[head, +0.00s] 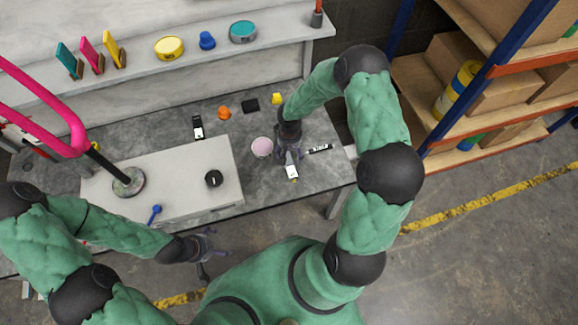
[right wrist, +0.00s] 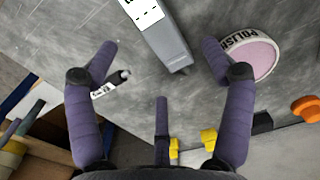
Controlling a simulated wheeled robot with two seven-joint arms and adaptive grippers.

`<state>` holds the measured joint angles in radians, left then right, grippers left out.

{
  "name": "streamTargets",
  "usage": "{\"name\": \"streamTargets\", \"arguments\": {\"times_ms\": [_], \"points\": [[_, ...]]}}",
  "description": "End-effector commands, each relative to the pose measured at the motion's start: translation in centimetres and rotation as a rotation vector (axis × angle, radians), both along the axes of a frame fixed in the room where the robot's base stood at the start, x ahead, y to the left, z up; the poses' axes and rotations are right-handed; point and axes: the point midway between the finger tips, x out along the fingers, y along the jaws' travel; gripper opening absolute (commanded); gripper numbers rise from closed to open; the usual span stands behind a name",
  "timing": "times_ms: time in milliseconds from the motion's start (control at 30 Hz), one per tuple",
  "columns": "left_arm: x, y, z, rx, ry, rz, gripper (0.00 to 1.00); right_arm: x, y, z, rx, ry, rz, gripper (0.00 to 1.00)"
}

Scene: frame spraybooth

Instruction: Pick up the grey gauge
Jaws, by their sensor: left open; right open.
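The grey gauge (right wrist: 172,42), a box-shaped body with a white marked face, lies on the grey bench top in the right wrist view, partly cut off by the top edge. It also shows in the head view (head: 291,172), just below my right gripper (head: 288,152). In the right wrist view, my right gripper (right wrist: 160,50) has its fingers spread, with the near end of the gauge between them; I see no grip on it. My left gripper (head: 208,244) is open and empty in front of the bench, away from the gauge.
A pink-topped polish tin (head: 262,147) and a black marker (head: 320,149) lie close on either side of the gauge. An orange item (head: 224,113), a black block (head: 250,106) and a yellow item (head: 277,98) sit farther back. Shelving (head: 480,75) stands right.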

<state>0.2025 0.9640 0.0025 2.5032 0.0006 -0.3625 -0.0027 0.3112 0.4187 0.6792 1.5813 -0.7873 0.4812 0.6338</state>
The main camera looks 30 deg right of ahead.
Motion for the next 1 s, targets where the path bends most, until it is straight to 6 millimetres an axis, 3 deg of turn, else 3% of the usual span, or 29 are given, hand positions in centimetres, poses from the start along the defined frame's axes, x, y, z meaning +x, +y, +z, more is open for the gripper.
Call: {"name": "streamTargets", "arguments": {"times_ms": [167,500,767,1000], "points": [[0.0,0.0,-0.5,0.000,0.000,0.000,0.96,0.1,-0.1,-1.1,0.001,-0.002,-0.001,0.82],[0.0,0.0,-2.7,0.000,0.000,0.000,0.96,0.2,-0.3,-5.4,0.001,-0.001,0.000,0.82],[0.0,0.0,-2.6,0.000,0.000,0.000,0.96,0.3,-0.3,-5.5,0.001,-0.002,0.000,0.82],[0.0,0.0,-2.6,0.000,0.000,0.000,0.96,0.3,-0.3,-5.5,0.001,-0.002,0.000,0.15]]}}
